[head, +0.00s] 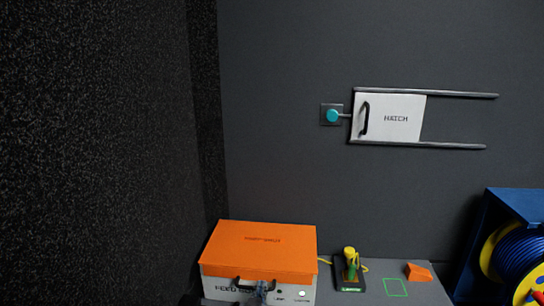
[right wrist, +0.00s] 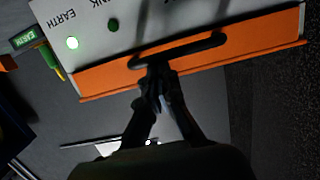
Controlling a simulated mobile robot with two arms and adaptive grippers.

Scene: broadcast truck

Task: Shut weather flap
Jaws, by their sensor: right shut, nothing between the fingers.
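The orange flap (head: 262,245) spans the top of a white box (head: 218,288) with a labelled front panel. A black bar handle sits at the flap's front edge; it also shows in the right wrist view (right wrist: 178,48), beside the orange strip (right wrist: 105,80). I cannot tell whether a gap is left under the flap. My right gripper (head: 262,289) is in front of the box at the handle. In the right wrist view its fingers (right wrist: 155,88) are together, tips close to the handle, holding nothing. My left gripper is not in view.
A white hatch (head: 402,118) on wall rails has a teal knob (head: 332,116) at its left. Right of the box are a yellow-green plug (head: 350,258) on a black base, a green outline (head: 395,287), an orange wedge (head: 418,272) and a blue cable reel (head: 515,250).

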